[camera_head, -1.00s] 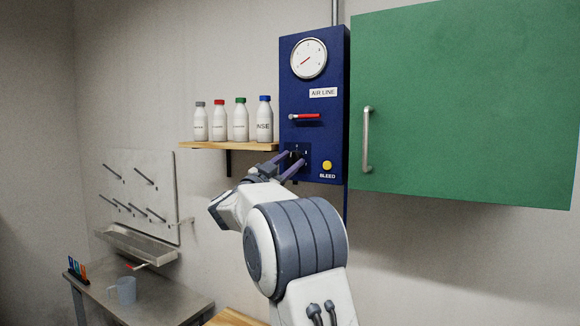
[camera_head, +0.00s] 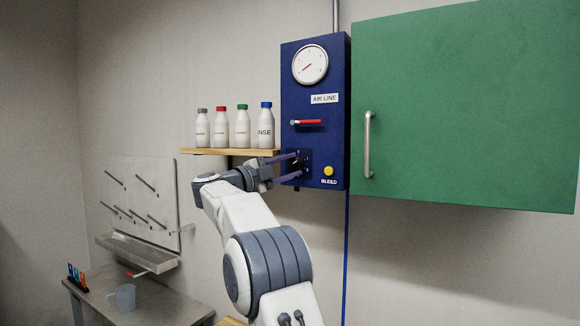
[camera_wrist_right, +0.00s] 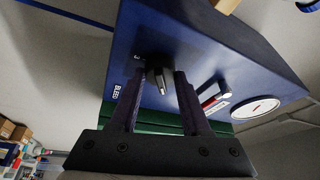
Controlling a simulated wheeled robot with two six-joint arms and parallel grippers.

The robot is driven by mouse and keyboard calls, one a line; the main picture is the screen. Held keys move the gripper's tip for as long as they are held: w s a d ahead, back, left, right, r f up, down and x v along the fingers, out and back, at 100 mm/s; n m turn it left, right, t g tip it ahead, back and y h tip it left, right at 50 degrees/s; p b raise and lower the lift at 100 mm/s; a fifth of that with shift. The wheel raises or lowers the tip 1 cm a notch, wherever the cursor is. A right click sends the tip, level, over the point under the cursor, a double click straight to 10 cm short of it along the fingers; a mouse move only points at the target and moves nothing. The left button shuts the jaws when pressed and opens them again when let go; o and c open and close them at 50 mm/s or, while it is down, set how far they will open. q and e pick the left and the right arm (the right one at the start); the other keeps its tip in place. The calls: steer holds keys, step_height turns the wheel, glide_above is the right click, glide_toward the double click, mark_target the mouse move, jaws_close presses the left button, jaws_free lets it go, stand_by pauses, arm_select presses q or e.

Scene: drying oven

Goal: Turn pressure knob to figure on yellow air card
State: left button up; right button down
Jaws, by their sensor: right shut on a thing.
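The blue air line panel (camera_head: 333,140) hangs on the wall with a round white gauge (camera_head: 310,64) at its top; the gauge needle points to the lower left. The dark pressure knob (camera_wrist_right: 158,78) sits low on the panel, between the finger ends in the right wrist view. My right gripper (camera_head: 300,164) is shut on this knob, reaching in from the left in the head view. The fingers partly hide the knob and its markings. I cannot make out a yellow air card. My left gripper is not in view.
A red-handled valve (camera_head: 306,122) sits above the knob, and a yellow bleed button (camera_head: 328,170) lies to its right. A shelf (camera_head: 225,151) with several bottles is left of the panel. A green cabinet (camera_head: 455,110) stands to the right. A small coloured rack (camera_head: 77,277) stands lower left.

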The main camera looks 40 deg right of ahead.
steer(key=shift+m, duration=0.6)
steer(key=shift+c, duration=1.8)
jaws_free()
steer(key=shift+a+f, duration=0.15)
steer(key=shift+a, duration=0.25)
steer(key=a+f+b, duration=0.1)
steer(key=a+b, duration=0.3)
steer(key=a, duration=0.5)
steer(key=shift+s+a, duration=0.2)
steer(key=shift+a, duration=0.05)
steer(key=shift+f, duration=0.1)
